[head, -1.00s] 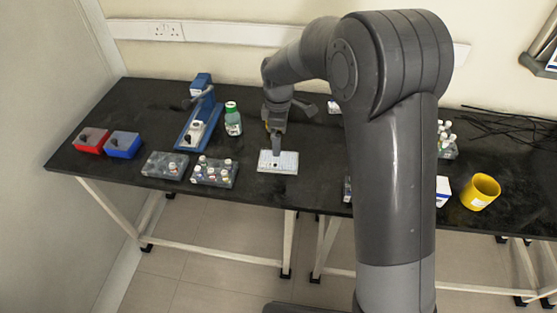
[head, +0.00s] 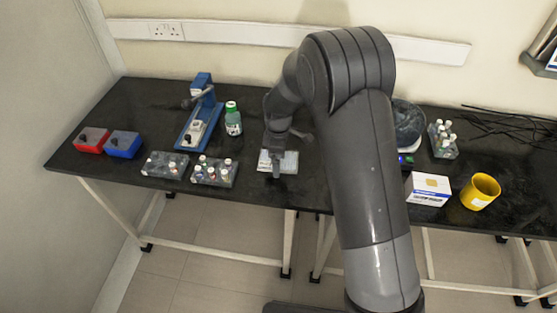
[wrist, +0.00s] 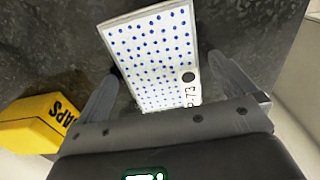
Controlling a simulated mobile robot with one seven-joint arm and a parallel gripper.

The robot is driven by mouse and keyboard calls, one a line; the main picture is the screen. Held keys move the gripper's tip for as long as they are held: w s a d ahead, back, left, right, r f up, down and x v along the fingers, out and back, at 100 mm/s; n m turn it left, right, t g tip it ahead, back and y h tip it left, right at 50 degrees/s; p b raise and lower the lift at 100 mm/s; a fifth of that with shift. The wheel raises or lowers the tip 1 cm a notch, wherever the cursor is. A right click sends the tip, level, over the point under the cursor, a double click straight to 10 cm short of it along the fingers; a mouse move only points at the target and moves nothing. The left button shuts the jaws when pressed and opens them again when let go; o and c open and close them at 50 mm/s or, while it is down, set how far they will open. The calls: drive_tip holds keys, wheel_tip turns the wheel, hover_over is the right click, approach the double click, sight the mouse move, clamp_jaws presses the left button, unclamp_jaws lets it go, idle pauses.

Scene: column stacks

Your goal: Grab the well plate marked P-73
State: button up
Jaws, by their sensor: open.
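The well plate (wrist: 153,55) is white with rows of blue dots and a black round mark. Its label is partly hidden by my gripper, and "73" can be read. In the head view the plate (head: 290,163) lies flat on the black bench, partly covered by my gripper (head: 276,172). In the wrist view my gripper (wrist: 160,85) is open, with one finger on each side of the plate's near end. The plate reaches away beyond the fingertips. I cannot tell how high the fingers are above the bench.
A yellow box (wrist: 40,120) marked "APS" shows at left in the wrist view. Left of the plate are vial racks (head: 213,172), a green bottle (head: 233,118) and a blue press (head: 200,120). A white box (head: 428,190) and yellow cup (head: 481,192) stand at right.

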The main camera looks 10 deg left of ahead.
drive_tip(key=shift+c, duration=0.6)
drive_tip(key=c, duration=0.9)
